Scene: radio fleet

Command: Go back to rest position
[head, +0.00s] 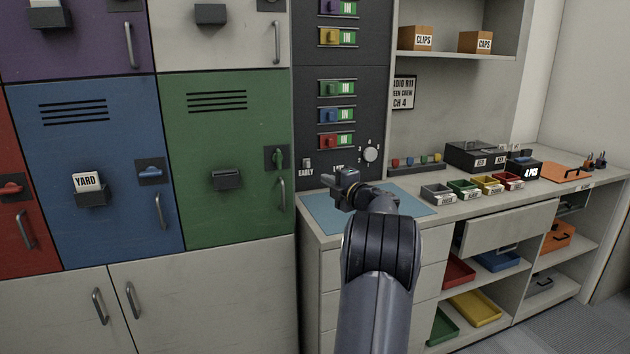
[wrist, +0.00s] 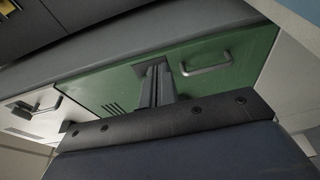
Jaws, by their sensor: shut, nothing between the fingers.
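My gripper (head: 341,180) is shut and empty at the end of my arm. In the head view it is above the left end of the counter, over the blue mat (head: 412,205), in front of the dark switch panel (head: 312,114). In the wrist view the closed fingers (wrist: 157,84) point toward the green locker door (wrist: 120,90), which also shows in the head view (head: 230,125). I cannot tell the exact gap between the fingertips and the surfaces around them.
The blue locker (head: 110,220) with a YARD card (head: 87,182) is at left. Small bins (head: 437,195), a black box (head: 475,156) and an orange clipboard (head: 567,173) stand on the counter at right. A drawer (head: 510,227) below juts out. Coloured trays (head: 475,308) lie on the lower shelves.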

